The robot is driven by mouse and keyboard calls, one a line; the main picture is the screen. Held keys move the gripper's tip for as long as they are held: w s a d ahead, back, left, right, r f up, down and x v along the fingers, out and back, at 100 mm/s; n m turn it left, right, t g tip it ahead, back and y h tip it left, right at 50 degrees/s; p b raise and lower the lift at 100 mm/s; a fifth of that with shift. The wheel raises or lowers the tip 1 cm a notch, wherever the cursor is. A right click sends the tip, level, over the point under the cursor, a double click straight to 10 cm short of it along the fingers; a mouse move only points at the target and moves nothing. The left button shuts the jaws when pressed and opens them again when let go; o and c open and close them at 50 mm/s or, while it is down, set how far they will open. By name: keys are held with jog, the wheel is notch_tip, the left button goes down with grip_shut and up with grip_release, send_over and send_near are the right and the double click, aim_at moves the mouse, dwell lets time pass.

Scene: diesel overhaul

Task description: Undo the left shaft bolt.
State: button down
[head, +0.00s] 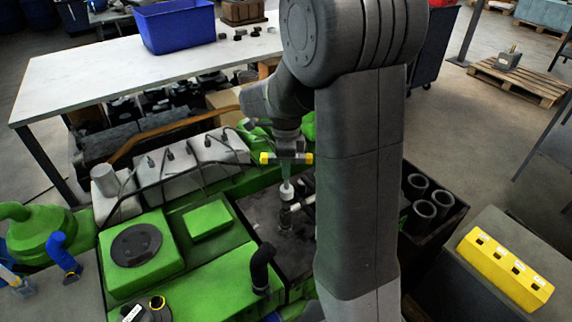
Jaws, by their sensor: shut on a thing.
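My gripper (288,150) is small in the head view, at the end of my arm, above the engine's dark open bay. It is shut on an upright tool with a yellow-ended black crosspiece, a greenish shaft and a pale socket end (286,190). The socket end is right above a dark upright fitting (285,217) beside a short pale shaft (302,204). I cannot tell whether the socket touches it. The left shaft bolt itself cannot be made out under the tool. My arm hides the right part of the bay.
The green engine (207,300) surrounds the bay, with a black elbow pipe (262,268) standing in front. A white table (80,80) with a blue bin (175,25) is behind. Dark cylinders (420,212) and a yellow block (505,268) stand at right.

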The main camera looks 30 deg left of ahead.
aim_at(286, 188)
jog(key=m, duration=0.5)
jog(key=shift+f, duration=0.35)
jog(key=shift+f+b, duration=1.1)
jog(key=shift+f, duration=0.5)
